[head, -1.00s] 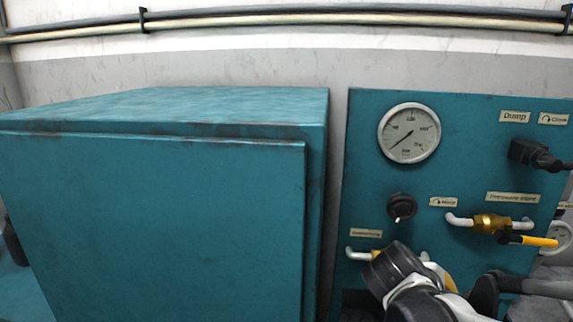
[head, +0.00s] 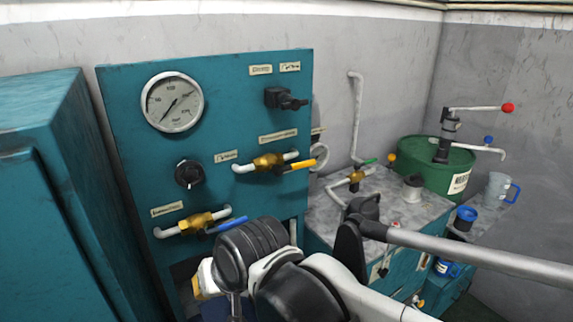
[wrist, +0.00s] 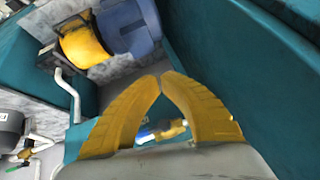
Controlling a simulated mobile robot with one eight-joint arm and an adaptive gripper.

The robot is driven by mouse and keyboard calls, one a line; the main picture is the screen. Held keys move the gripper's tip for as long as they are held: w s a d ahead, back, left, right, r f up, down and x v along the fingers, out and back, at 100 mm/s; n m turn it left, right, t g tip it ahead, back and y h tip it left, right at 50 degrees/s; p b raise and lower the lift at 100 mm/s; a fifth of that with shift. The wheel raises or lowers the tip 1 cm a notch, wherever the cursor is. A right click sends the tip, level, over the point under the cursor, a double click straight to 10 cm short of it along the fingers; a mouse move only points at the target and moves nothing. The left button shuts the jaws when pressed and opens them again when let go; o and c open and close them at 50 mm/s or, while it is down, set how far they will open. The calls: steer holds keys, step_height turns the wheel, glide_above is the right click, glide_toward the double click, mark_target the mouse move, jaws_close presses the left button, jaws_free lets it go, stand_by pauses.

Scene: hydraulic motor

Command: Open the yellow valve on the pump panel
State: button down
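The pump panel (head: 225,110) is a teal plate with a round gauge, in the left half of the head view. The yellow valve has a brass body (head: 268,161) on a white pipe and a yellow lever (head: 301,165) pointing right and slightly up. In the wrist view, my gripper (wrist: 161,77) shows two yellow fingers with their tips together and nothing held. In the head view, my arm mostly hides the gripper, below the panel's valves. The gripper is apart from the yellow lever.
A blue-handled valve (head: 200,222) and a black knob (head: 188,174) are on the panel. A teal cabinet (head: 50,190) stands left. A grey-topped unit (head: 385,190), green drum (head: 430,165) and jug (head: 497,188) stand right. A yellow cylinder (wrist: 85,42) shows in the wrist view.

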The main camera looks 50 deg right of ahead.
mark_target(295, 166)
steer(key=w+d+r+m+p, duration=0.1)
steer(key=d+r+m+p, duration=0.45)
steer(key=d+m, duration=0.4)
steer(key=w+d+r+m+p, duration=0.1)
steer(key=d+r+m+p, duration=0.4)
steer(key=d+m+p, duration=0.45)
steer(key=s+d+r+m+t+h+p, duration=0.1)
steer(key=s+d+r+m+p, duration=0.1)
steer(key=d+m, duration=0.5)
steer(key=s+d+r+m+p, duration=0.1)
steer(key=s+d+m+p, duration=0.15)
steer(key=d+m, duration=0.45)
steer(key=w+a+f+m+b, duration=0.1)
steer(key=w+f+m+b, duration=0.15)
steer(key=w+f, duration=0.45)
steer(key=r, duration=0.3)
steer(key=shift+s+d+r+n+p, duration=0.1)
steer(key=shift+d+r+n+p, duration=0.15)
steer(key=shift+n+p, duration=0.1)
